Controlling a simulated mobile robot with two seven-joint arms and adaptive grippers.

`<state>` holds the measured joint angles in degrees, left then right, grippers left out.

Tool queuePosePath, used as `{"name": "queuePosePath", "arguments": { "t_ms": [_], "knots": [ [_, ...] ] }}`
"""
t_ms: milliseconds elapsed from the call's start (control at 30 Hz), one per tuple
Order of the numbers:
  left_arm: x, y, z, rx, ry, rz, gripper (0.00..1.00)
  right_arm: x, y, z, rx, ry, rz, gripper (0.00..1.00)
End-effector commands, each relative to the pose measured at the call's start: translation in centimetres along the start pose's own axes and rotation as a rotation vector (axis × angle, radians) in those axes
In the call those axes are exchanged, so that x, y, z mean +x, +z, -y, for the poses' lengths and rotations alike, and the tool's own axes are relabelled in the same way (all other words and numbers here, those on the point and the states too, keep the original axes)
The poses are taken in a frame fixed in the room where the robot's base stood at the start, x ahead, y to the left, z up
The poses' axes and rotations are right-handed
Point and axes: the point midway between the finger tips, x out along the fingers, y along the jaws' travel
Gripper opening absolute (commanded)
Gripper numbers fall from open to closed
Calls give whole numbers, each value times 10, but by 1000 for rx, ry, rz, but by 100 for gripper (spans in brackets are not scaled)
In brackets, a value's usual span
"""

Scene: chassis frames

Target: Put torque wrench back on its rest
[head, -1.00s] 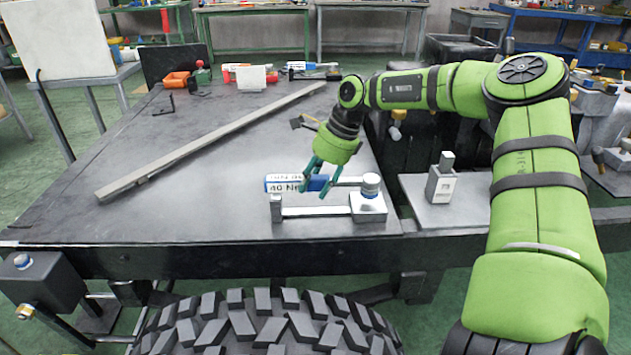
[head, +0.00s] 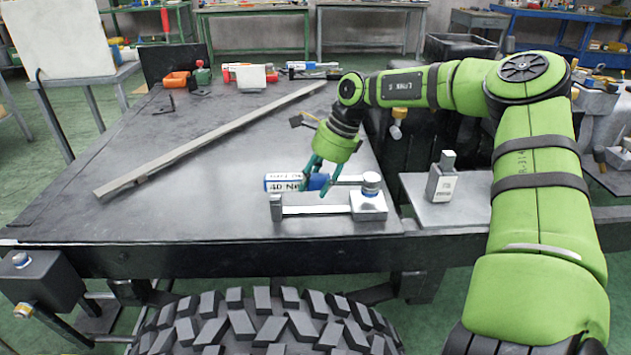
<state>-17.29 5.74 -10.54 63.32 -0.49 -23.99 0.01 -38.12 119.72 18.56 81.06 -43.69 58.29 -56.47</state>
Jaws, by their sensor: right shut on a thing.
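The torque wrench has a blue and white handle (head: 283,182) with printed lettering and a grey shaft running right. My right gripper (head: 316,184) is shut on the handle near its blue end, its fingers reaching down around it. Below and in front is a metal rest, with a small post at the left, a pale bar (head: 318,211) and a block (head: 368,207) at the right. The round silver and blue piece at the shaft's right end appears at the block's top. I cannot tell whether the wrench touches the rest. My left gripper is not in view.
A long grey bar (head: 215,138) lies diagonally across the dark bench (head: 220,200). A grey bottle-shaped item (head: 441,178) stands on a plate at the right. A big tire (head: 265,325) is in front.

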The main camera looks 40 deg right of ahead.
Motion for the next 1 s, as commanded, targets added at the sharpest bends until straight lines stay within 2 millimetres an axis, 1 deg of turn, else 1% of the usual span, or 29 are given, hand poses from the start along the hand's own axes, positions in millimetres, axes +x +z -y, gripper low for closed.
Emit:
{"name": "queuePosePath", "arguments": {
  "t_ms": [267, 633, 1000],
  "knots": [
    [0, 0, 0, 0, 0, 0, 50, -2, 2, 1, -1, -3, 3, 0],
    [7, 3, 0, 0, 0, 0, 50, 1, 1, 1, -2, -4, 3, 0],
    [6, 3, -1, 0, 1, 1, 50, 0, 1, 1, -1, -4, 3, 0]
  ]
}}
